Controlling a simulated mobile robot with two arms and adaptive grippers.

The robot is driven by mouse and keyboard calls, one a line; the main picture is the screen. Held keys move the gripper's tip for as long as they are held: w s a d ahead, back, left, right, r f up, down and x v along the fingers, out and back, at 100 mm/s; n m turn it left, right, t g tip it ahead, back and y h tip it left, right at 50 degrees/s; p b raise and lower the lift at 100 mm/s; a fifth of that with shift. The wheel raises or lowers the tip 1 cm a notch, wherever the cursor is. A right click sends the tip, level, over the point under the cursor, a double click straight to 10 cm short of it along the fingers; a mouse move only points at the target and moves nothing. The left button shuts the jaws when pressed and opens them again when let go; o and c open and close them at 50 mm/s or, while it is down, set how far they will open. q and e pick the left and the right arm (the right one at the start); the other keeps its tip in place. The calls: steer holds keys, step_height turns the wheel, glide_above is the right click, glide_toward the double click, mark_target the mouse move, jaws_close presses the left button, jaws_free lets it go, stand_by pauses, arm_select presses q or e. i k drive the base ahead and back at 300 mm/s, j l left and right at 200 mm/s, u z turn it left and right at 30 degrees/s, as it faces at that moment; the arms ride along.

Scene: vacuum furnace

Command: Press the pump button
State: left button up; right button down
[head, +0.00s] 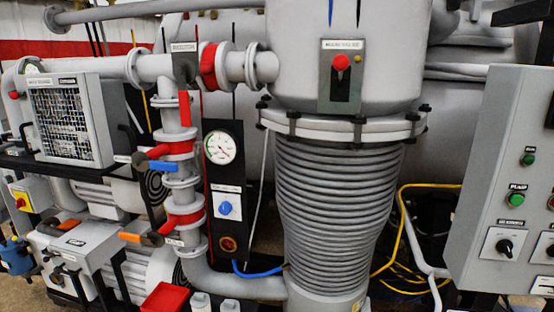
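The pump button (516,200) is a round green button on the grey control cabinet (480,150) at the right edge of the head view. A small label that appears to read PUMP (517,187) sits just above it. The button is unobstructed, and nothing touches it. Neither of my grippers shows in this view.
Another green button (528,159) is above it, and a black rotary switch (504,247) below. A ribbed grey column (335,205) stands in the middle, with yellow cable (403,235) between it and the cabinet. Pipes, a gauge (220,147) and red valves (170,150) fill the left.

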mark_target(517, 199)
steer(key=z, duration=1.3)
